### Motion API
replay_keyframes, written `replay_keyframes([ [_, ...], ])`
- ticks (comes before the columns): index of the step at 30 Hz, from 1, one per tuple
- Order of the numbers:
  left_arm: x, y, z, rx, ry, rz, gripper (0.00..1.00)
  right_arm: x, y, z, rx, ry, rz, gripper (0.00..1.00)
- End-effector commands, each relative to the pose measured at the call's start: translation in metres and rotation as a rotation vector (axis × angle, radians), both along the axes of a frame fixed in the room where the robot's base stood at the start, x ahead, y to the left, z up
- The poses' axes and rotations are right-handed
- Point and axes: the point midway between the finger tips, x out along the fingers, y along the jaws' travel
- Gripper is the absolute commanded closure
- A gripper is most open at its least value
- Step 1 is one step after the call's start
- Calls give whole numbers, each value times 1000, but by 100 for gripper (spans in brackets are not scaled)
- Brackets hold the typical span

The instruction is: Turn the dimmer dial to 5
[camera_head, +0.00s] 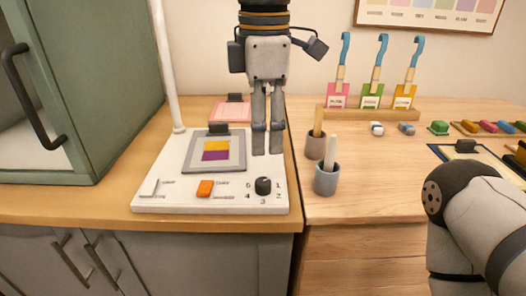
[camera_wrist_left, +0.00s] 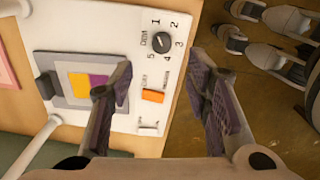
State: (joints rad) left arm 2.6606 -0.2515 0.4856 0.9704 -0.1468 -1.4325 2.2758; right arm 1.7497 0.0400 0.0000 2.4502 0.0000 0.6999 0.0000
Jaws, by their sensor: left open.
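The dimmer dial (camera_head: 263,186) is a small black knob at the front right of a white panel (camera_head: 165,172), ringed by the numbers 1 to 5. In the left wrist view the dial (camera_wrist_left: 237,42) has a pale mark that seems to point toward 3; it is too small to be sure. My left gripper (camera_head: 267,152) hangs fingers down above the panel, behind the dial and apart from it. Its fingers are open and empty, and they also show in the left wrist view (camera_wrist_left: 160,80). My right gripper is out of view.
On the panel are an orange switch (camera_head: 205,188), a white switch (camera_head: 150,187) and a grey-framed yellow and purple swatch (camera_head: 242,164). Two grey cups (camera_head: 326,180) with sticks stand right of the panel. A green cabinet (camera_head: 75,90) stands at left. My right arm is at lower right.

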Motion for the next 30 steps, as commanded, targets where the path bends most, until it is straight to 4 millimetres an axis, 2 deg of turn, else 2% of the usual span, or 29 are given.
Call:
replay_keyframes([
  [6, 0, 1, -55, 0, 1, -2, 56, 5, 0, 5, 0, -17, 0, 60],
  [10, 1, 1, -81, 0, 1, -2, 56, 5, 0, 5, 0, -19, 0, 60],
  [15, 2, 1, -95, -1, -2, -2, 56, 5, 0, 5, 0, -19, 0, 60],
  [22, 2, 1, -97, -1, -2, -2, 56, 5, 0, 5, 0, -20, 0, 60],
  [23, 2, 1, -97, -1, -2, -2, 60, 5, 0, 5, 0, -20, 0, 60],
  [28, 2, 1, -96, -1, -2, -2, 99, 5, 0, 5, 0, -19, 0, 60],
  [30, 2, 1, -96, -1, -2, -2, 100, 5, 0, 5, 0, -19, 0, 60],
])
